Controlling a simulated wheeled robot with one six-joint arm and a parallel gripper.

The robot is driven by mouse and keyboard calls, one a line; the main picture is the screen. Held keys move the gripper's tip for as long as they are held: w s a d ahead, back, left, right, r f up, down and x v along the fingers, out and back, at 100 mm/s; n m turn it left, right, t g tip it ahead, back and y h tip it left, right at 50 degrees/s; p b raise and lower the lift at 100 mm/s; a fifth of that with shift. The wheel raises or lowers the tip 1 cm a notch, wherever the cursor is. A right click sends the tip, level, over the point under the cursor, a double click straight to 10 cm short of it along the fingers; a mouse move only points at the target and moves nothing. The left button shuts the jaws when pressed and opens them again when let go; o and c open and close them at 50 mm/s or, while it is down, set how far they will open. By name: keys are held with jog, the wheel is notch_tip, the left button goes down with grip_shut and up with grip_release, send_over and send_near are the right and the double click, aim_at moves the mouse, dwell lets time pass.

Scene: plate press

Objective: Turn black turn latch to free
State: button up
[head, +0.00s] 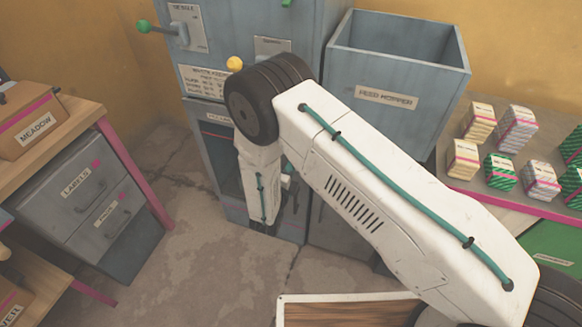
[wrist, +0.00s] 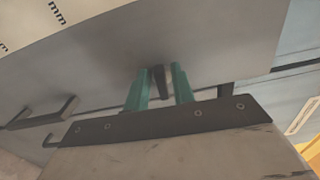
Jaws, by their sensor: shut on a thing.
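In the wrist view, my gripper (wrist: 159,84) has its two green fingers on either side of a small dark upright piece, which looks like the black turn latch (wrist: 158,76). The fingers are shut on it, against the underside or face of a grey panel (wrist: 225,55). Which way the latch is turned is hard to tell at this angle. In the head view my arm reaches down in front of the grey press cabinet (head: 222,165) and hides the latch and the fingers.
A grey feed hopper (head: 385,95) stands right of the cabinet. Small boxes (head: 515,130) sit on a shelf at the right. A labelled drawer unit (head: 80,195) and a wooden desk stand at the left. The floor (head: 185,260) between is clear. A dark bracket handle (wrist: 45,112) shows in the wrist view.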

jog(key=shift+n, duration=0.3)
dwell(0.4)
jog(key=o, duration=0.7)
jog(key=v, duration=0.7)
jog(key=shift+s+a, duration=0.15)
jog(key=shift+s, duration=0.2)
